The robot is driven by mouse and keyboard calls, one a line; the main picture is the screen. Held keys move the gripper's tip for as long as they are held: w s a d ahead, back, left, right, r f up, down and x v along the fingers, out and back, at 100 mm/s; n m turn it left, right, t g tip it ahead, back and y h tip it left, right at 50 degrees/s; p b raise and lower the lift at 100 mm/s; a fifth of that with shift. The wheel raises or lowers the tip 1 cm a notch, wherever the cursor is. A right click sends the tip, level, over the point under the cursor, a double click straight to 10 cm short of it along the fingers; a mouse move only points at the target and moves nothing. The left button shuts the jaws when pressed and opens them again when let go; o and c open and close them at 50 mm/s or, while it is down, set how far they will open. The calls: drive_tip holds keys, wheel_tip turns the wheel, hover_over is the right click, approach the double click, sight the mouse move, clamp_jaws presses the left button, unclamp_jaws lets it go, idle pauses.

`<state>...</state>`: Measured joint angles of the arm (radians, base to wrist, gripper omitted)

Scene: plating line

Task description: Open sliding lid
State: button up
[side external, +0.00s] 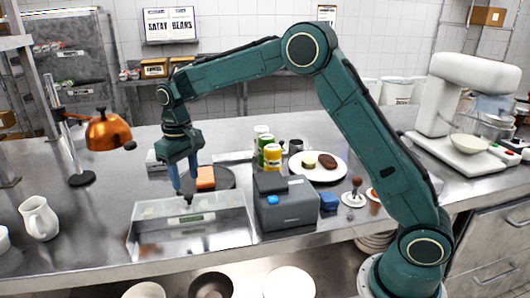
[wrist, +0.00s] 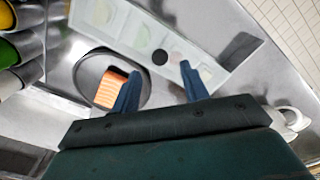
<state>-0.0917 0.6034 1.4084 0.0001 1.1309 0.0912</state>
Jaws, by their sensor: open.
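A long container with clear walls (side external: 150,238) stands at the front edge of the steel counter. A pale, see-through sliding lid (wrist: 198,48) covers much of the wrist view, with faint round shapes showing through it. A small black knob (wrist: 160,57) sits on the lid. My gripper (side external: 184,190) points down over the back of the container. It is open, and its two blue fingers (wrist: 160,72) appear on either side of the knob with gaps. I cannot tell whether the fingers reach down to the knob's height.
An orange block (side external: 205,177) lies on a dark round plate (side external: 225,181) behind the container. A grey box (side external: 286,205) stands close on the right. A copper lamp (side external: 108,131) and a white jug (side external: 38,218) are on the left.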

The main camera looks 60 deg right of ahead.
sight(188, 195)
drive_tip(key=shift+f, duration=2.45)
clamp_jaws()
